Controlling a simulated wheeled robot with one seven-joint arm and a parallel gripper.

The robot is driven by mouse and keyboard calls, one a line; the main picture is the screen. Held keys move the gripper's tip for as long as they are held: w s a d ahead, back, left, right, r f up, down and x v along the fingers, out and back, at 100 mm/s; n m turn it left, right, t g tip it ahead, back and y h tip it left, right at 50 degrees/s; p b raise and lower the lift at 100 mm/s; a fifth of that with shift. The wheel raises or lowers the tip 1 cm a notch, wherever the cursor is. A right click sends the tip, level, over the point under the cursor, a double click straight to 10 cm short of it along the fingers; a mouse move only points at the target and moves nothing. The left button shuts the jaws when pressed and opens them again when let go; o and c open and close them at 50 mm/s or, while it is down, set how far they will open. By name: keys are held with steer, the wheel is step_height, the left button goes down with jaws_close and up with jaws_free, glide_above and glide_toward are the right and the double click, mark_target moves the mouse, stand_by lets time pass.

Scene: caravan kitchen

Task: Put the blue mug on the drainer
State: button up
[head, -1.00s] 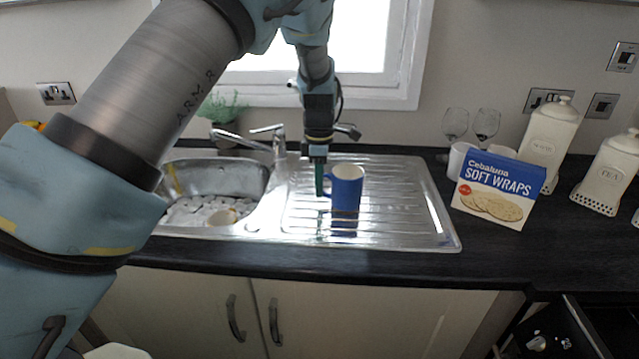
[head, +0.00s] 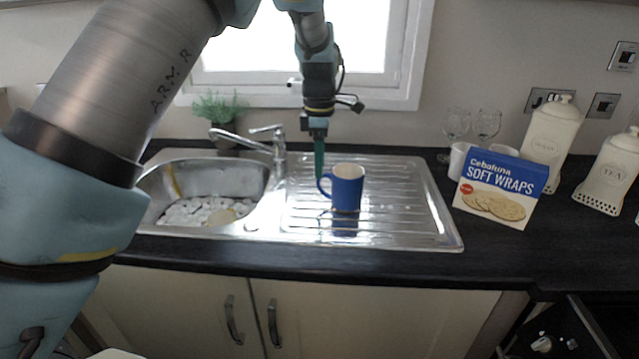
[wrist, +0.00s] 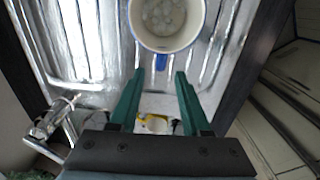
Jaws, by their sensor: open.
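The blue mug (head: 347,188) stands upright on the ribbed metal drainer (head: 405,205), its handle toward the left in the head view. In the wrist view, the mug (wrist: 167,48) is at the top, showing its pale inside, with the blue handle pointing down toward my fingers. My gripper (head: 319,178) is just left of the mug and behind its handle in the head view. In the wrist view, my gripper (wrist: 158,76) has its two green fingers apart with nothing between them. The fingertips sit just short of the handle.
The sink bowl (head: 205,190) and tap (head: 262,142) are left of the drainer. A Soft Wraps box (head: 499,188), a white cup (head: 459,158), wine glasses (head: 487,124) and white canisters (head: 550,140) stand to the right. The drainer's right part is clear.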

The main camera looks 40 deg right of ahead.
step_height(320, 180, up, 6)
steer(key=shift+r+b, duration=0.1)
steer(key=shift+b, duration=0.4)
steer(key=shift+a, duration=0.1)
steer(key=w+a+f+m, duration=0.15)
steer(key=w+a, duration=0.25)
steer(key=a, duration=0.9)
steer(key=w+a+f+m, duration=0.1)
steer(key=w+a+m, duration=0.2)
steer(key=a, duration=1.1)
steer(key=s+a+f+m, duration=0.1)
steer(key=s+a+m, duration=0.2)
steer(key=a, duration=0.6)
steer(key=s+a+f+m+t, duration=0.1)
steer(key=s+a+f+m, duration=0.1)
steer(key=s+a+m, duration=0.2)
steer(key=s+a, duration=0.3)
steer(key=a, duration=0.3)
steer(key=shift+t, duration=0.3)
